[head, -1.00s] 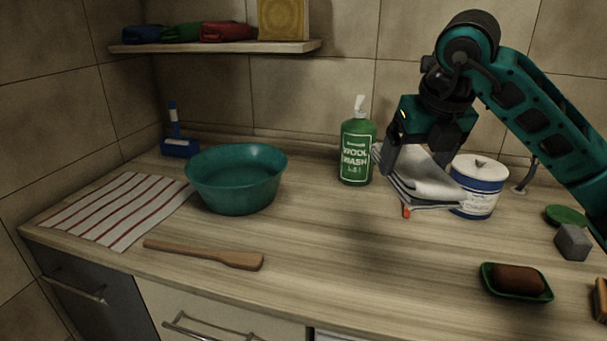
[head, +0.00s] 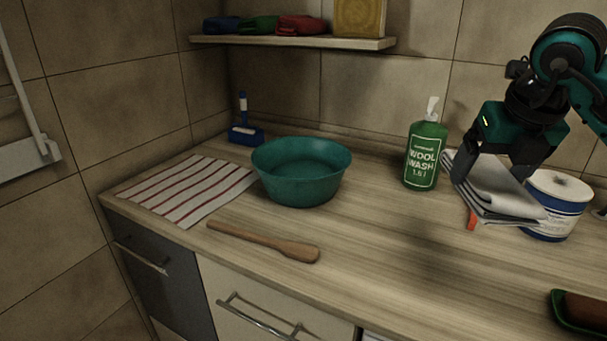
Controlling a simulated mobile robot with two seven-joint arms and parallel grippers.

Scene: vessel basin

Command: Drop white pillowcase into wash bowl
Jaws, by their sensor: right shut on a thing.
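A folded white pillowcase (head: 492,193) with greyish layers hangs from my right gripper (head: 497,178), at the right of the head view. The gripper is shut on it and holds it tilted, seemingly above the worktop. It is right of the green wash bottle and in front of the blue-and-white tub. The teal wash bowl (head: 301,177) stands upright on the worktop left of centre, well to the left of the gripper. Its visible inside looks empty. My left gripper is not in view.
A green wool wash bottle (head: 423,160) stands between bowl and pillowcase. The tub (head: 553,211), a wooden paddle (head: 265,241), a striped cloth (head: 187,190) and a blue brush (head: 245,128) are on the worktop. A shelf (head: 300,41) hangs above. A red-orange object (head: 472,220) shows under the pillowcase.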

